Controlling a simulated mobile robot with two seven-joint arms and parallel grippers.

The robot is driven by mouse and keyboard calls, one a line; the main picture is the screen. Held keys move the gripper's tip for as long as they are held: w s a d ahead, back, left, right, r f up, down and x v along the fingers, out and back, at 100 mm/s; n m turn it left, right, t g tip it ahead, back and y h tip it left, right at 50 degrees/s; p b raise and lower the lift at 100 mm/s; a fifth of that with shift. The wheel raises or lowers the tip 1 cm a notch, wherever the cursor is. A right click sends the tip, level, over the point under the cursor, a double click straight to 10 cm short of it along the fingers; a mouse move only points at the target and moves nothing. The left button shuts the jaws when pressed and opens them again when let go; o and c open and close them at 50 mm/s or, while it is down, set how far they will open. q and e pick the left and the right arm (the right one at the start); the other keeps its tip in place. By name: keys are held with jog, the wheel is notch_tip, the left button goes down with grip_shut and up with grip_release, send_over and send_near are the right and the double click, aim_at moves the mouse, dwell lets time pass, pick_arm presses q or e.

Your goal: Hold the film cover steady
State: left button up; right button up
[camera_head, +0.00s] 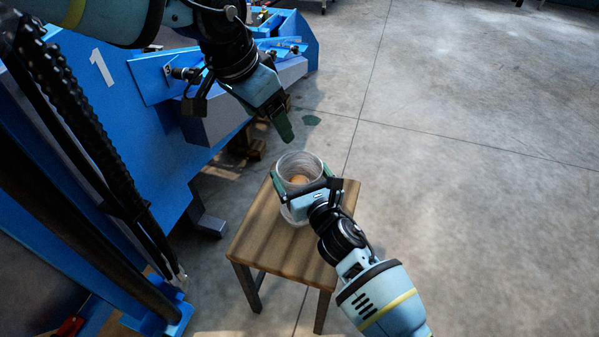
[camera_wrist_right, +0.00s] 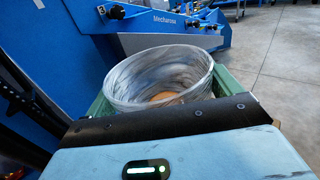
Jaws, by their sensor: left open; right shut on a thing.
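The film cover (camera_head: 300,162) looks like a cloudy, see-through round wall with an open top, above the small wooden table. A tan patch (camera_head: 299,180) shows inside it. My right gripper (camera_head: 302,173) is shut on the film cover, with one green finger on each side. In the right wrist view the film cover (camera_wrist_right: 160,75) stands between the green fingers, its rim facing up; its lower part is hidden by the gripper body. My left gripper (camera_head: 297,124) is open and empty, above and beyond the film cover, apart from it.
The wooden table (camera_head: 262,238) has a bare top on its left side. A pale round base (camera_head: 290,215) shows under the film cover. A blue machine (camera_head: 110,110) stands close on the left. Grey concrete floor (camera_head: 480,150) is clear on the right.

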dwell(0.3)
jog(key=o, duration=1.4)
jog(key=shift+o, duration=0.2)
jog(key=shift+s, duration=0.1)
jog(key=v, duration=1.2)
